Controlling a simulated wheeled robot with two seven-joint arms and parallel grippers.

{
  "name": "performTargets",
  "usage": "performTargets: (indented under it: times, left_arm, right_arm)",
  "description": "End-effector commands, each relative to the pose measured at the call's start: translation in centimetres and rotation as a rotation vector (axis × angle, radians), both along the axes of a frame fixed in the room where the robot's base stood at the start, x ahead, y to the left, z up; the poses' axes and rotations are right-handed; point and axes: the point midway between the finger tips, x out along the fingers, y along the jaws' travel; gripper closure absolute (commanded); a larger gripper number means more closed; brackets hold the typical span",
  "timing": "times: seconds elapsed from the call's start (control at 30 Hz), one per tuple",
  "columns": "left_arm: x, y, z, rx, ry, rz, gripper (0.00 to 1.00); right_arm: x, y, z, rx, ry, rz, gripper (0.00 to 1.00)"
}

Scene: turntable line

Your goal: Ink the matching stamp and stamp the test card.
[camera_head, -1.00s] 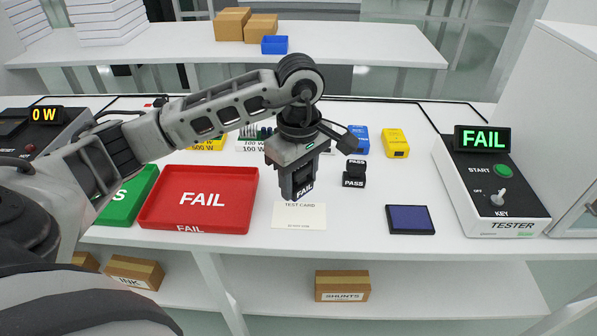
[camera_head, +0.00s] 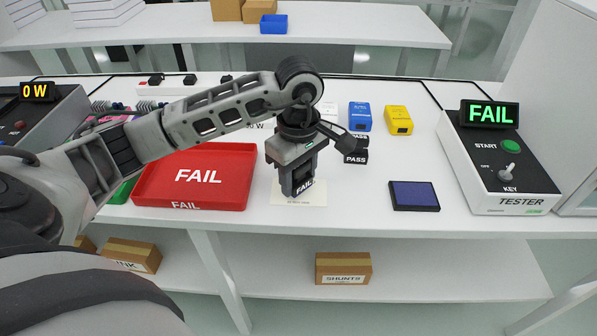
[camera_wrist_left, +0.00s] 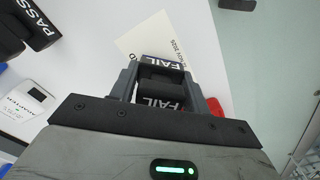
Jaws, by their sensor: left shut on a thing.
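My left gripper (camera_head: 297,186) is shut on the black FAIL stamp (camera_head: 304,186), with the white FAIL lettering facing the front. The stamp is upright over the test card (camera_head: 312,197), a cream card lying on the table and partly hidden by the gripper. I cannot tell whether the stamp touches the card. In the left wrist view the FAIL stamp (camera_wrist_left: 161,104) sits between the fingers, over the card (camera_wrist_left: 148,40). The PASS stamp (camera_head: 355,156) stands behind and to the right. The ink pad (camera_head: 414,195) lies open at right, dark blue. The tester display (camera_head: 489,114) reads FAIL in green.
A red FAIL tray (camera_head: 240,163) is left of the card, with a green tray (camera_head: 121,192) partly hidden beyond it. Blue (camera_head: 360,116) and yellow (camera_head: 398,120) blocks stand behind. The table between card and ink pad is clear.

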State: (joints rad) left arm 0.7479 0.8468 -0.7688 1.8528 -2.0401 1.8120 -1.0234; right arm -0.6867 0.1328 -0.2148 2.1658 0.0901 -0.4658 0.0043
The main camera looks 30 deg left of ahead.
Motion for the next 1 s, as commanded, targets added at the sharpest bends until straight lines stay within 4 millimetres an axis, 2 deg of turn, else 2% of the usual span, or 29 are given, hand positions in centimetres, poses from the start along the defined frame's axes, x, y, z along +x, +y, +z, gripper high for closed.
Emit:
performTargets:
  times: [1.0]
  left_arm:
    - [0.01,0.0,-0.63,0.0,0.0,0.0,0.68]
  right_arm:
    - [-0.14,-0.14,-0.92,-0.005,0.006,0.001,0.64]
